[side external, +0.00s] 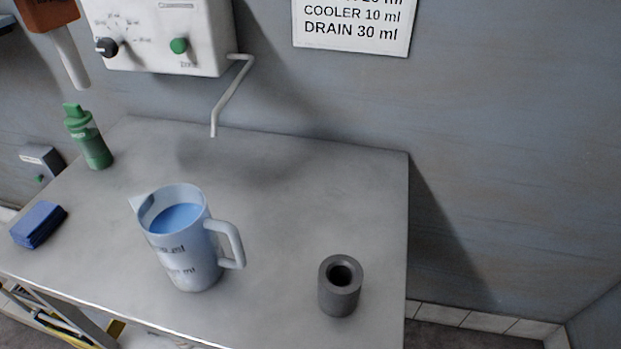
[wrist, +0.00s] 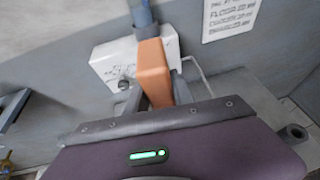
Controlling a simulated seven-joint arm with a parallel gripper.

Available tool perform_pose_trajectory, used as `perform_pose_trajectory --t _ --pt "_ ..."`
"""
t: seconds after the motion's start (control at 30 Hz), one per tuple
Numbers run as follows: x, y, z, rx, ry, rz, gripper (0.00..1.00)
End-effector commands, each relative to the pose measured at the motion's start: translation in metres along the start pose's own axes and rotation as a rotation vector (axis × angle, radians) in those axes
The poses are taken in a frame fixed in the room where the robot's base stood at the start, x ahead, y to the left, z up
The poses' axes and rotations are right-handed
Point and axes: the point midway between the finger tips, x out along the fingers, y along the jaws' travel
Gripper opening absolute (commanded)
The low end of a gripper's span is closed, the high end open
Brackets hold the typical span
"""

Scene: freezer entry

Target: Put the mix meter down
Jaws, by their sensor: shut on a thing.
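An orange block with a pale rod, which I take to be the mix meter (wrist: 153,66), is in my gripper (wrist: 158,92) in the wrist view. My gripper's grey fingers are shut on the orange part. In the side external view the orange block (side external: 50,14) is cut off by the top left corner, its pale rod (side external: 72,60) slanting down in front of the wall, seemingly above the table. My gripper is outside that view. The wrist view hides what lies below my gripper's purple body.
On the grey table (side external: 290,200) stand a jug of blue liquid (side external: 185,255), a hollow dark grey cylinder (side external: 340,295), a green bottle (side external: 90,140) and a blue pad (side external: 38,226). A white wall dispenser (side external: 165,40) has a spout (side external: 230,95) over the back edge. The table's right middle is bare.

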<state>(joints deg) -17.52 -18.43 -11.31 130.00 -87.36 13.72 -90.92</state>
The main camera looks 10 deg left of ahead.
Motion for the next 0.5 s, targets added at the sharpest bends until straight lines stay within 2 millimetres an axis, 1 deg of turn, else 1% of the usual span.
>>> perform_pose_trajectory --t 0.13,0.27,0.37,0.4,0.47,0.5 --pt "0.024 -0.035 -0.013 0.055 0.008 -0.143 0.0" --pt "0.05 -0.089 -0.031 0.139 0.008 -0.351 0.0" --pt "0.066 -0.139 -0.049 0.213 0.009 -0.529 0.0" --pt "0.07 -0.162 -0.057 0.245 0.008 -0.607 0.0" --pt "0.075 -0.2 -0.072 0.296 0.008 -0.731 0.0" --pt "0.077 -0.226 -0.083 0.332 0.007 -0.815 0.0"
